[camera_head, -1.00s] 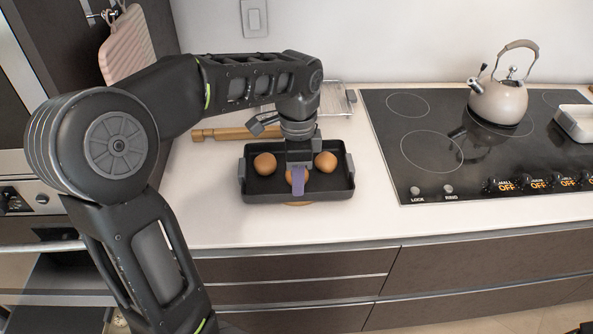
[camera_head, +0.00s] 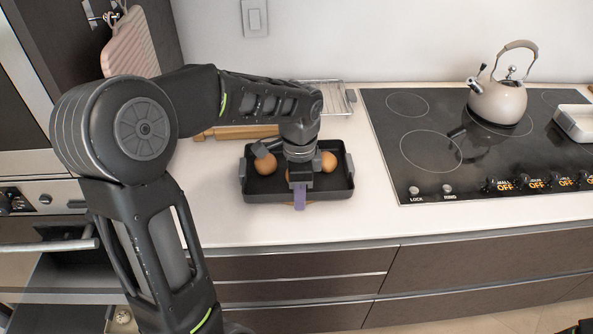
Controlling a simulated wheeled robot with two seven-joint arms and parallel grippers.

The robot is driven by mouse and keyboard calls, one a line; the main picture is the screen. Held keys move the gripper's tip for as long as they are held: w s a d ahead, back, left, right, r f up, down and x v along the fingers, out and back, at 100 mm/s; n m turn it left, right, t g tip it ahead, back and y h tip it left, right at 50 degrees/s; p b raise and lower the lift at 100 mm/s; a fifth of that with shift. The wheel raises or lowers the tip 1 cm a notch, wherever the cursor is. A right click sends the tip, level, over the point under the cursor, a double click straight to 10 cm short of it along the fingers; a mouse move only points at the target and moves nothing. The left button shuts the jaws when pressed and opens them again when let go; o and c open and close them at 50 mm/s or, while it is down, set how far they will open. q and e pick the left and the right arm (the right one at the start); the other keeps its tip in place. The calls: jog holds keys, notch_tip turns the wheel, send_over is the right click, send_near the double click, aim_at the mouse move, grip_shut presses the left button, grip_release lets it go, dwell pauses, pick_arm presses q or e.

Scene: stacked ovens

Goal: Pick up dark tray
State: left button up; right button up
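The dark tray (camera_head: 333,186) rests on the white counter to the left of the cooktop. My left gripper (camera_head: 300,197) points down over the tray's front wall, with a purple fingertip in front of the rim. The other fingertip is hidden, so I cannot tell whether it is open or touching the tray. My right gripper is not in view.
A black cooktop (camera_head: 470,185) with a beige kettle (camera_head: 499,102) lies to the right. A white dish (camera_head: 575,124) stands at its far right. A wooden rolling pin (camera_head: 235,132) and a wire rack (camera_head: 336,98) lie behind the tray. An oven handle (camera_head: 50,245) juts out at lower left.

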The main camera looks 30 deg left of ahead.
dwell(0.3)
pick_arm(q)
grip_shut()
dwell(1.3)
